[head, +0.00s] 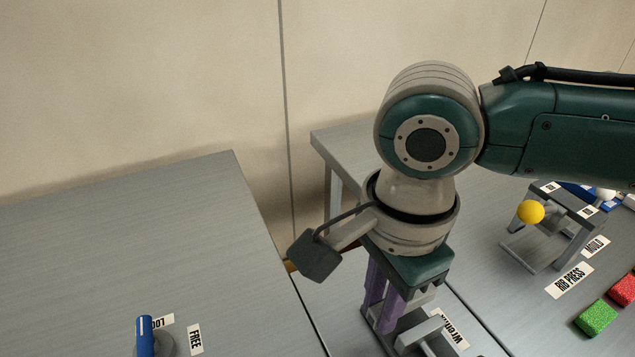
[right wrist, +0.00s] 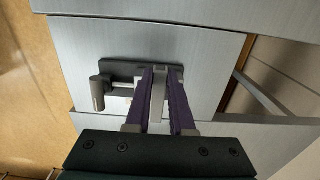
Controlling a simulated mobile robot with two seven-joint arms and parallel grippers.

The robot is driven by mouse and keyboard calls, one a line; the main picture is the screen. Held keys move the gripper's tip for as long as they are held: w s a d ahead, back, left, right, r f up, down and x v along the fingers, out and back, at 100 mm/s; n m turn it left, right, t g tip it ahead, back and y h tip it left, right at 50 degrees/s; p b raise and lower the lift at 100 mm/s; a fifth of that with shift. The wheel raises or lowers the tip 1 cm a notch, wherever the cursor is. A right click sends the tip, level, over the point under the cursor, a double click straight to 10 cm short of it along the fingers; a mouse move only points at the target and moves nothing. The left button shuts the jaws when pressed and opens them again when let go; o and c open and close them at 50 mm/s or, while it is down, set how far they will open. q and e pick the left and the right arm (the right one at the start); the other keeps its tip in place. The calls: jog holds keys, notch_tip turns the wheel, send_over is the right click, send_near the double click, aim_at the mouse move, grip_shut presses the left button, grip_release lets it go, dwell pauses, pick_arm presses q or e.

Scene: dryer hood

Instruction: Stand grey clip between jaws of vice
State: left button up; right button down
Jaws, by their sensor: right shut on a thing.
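My right gripper (head: 384,308) points down with its purple fingers over the vice (head: 420,336), which stands on a grey table. In the right wrist view, my right gripper (right wrist: 163,78) is shut on the light grey clip (right wrist: 157,98), a narrow upright strip between the two fingers. The clip's far end is beside the dark jaw of the vice (right wrist: 118,69). I cannot tell whether the clip touches the jaws or how deep it sits. The fingers hide the clip in the head view. My left gripper is not in view.
A blue-handled lever (head: 145,334) stands on the left table, beside a FREE label (head: 195,339). The left table's middle is clear.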

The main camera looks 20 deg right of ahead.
jog(key=shift+f+b, duration=0.55)
jog(key=shift+f, duration=1.35)
jog(key=c, duration=0.7)
grip_release()
notch_tip(320, 180, up, 9)
jog(key=p, duration=0.3)
jog(key=shift+r, duration=0.5)
